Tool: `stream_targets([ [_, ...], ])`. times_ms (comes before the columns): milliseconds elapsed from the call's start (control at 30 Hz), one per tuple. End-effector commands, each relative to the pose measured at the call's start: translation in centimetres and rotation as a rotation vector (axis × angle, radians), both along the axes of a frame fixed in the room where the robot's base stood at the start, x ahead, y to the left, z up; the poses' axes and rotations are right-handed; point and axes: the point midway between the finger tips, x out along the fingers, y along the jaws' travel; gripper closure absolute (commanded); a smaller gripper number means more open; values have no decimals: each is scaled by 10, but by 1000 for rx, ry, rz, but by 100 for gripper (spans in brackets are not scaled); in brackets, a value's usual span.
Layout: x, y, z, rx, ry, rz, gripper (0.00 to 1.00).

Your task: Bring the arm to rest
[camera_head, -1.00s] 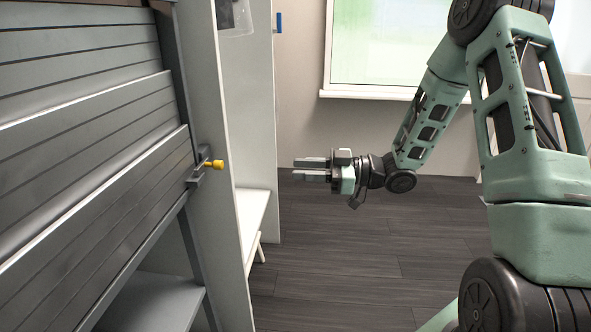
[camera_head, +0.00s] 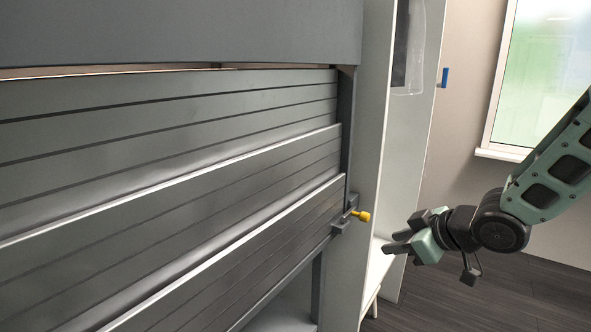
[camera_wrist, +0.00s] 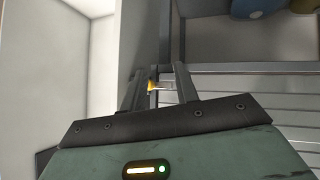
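My gripper (camera_head: 393,242) shows at the right of the head view, its fingers pointing left toward the grey slatted unit. It is empty and apart from the yellow knob (camera_head: 363,216), which sits on a bracket at the unit's right edge. In the wrist view, my gripper's two fingers (camera_wrist: 160,72) stand apart with a gap between them. The yellow knob (camera_wrist: 153,86) shows beyond that gap. My arm is bent and partly outside the head view at the right.
The grey slatted unit (camera_head: 180,170) fills the left. A white cabinet (camera_head: 377,130) stands behind its right edge, with a blue handle (camera_head: 445,77) farther back. A window (camera_head: 545,70) is in the wall. Dark floor (camera_head: 540,295) lies open at lower right.

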Motion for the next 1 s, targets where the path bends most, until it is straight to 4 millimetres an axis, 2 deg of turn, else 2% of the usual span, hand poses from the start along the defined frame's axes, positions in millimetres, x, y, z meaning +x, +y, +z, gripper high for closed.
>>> stream_targets([
  [33,-17,16,9,-49,51,-19,70],
  [167,-74,40,15,-163,232,-101,70],
  [200,-96,46,17,-194,292,-121,70],
  [400,-215,66,29,-316,592,-170,70],
  [500,-257,70,35,-353,697,-170,70],
  [600,-282,70,38,-374,762,-169,70],
  [700,-293,70,39,-383,789,-168,70],
  [1000,-293,70,39,-384,792,-170,70],
])
